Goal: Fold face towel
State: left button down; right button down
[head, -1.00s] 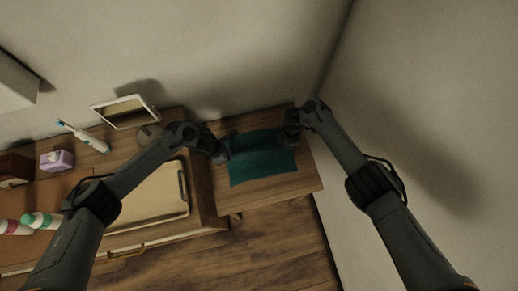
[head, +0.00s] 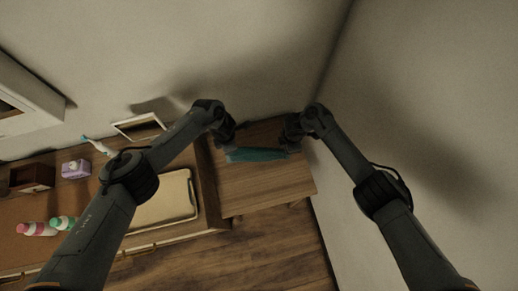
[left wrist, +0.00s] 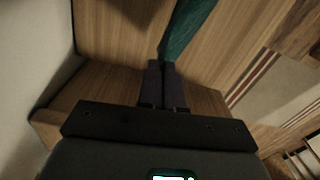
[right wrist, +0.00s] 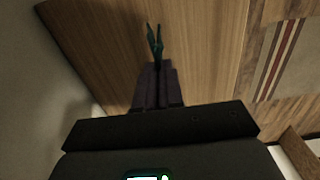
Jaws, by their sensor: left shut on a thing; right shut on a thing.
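The teal face towel (head: 255,155) shows in the head view as a narrow strip between my two grippers, above or on the small wooden table. My left gripper (head: 228,146) is at its left end and my right gripper (head: 294,147) is at its right end. In the left wrist view, the left gripper (left wrist: 162,68) is shut on the towel (left wrist: 187,28), which runs upward from the fingertips. In the right wrist view, the right gripper (right wrist: 155,68) is shut on a thin teal edge of the towel (right wrist: 155,42). How the towel's layers lie is hidden.
The small wooden table (head: 265,190) is bare in front of the towel. A higher counter at left holds a beige basin or tray (head: 165,203), a mirror (head: 138,127), a toothbrush (head: 97,145), a purple dispenser (head: 75,169), a brown box (head: 32,178) and bottles (head: 38,229). Walls stand close behind and right.

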jog(key=shift+d+r+p, duration=0.1)
jog(key=shift+r+p, duration=0.95)
jog(key=shift+r, duration=0.4)
jog(key=shift+w+f, duration=0.1)
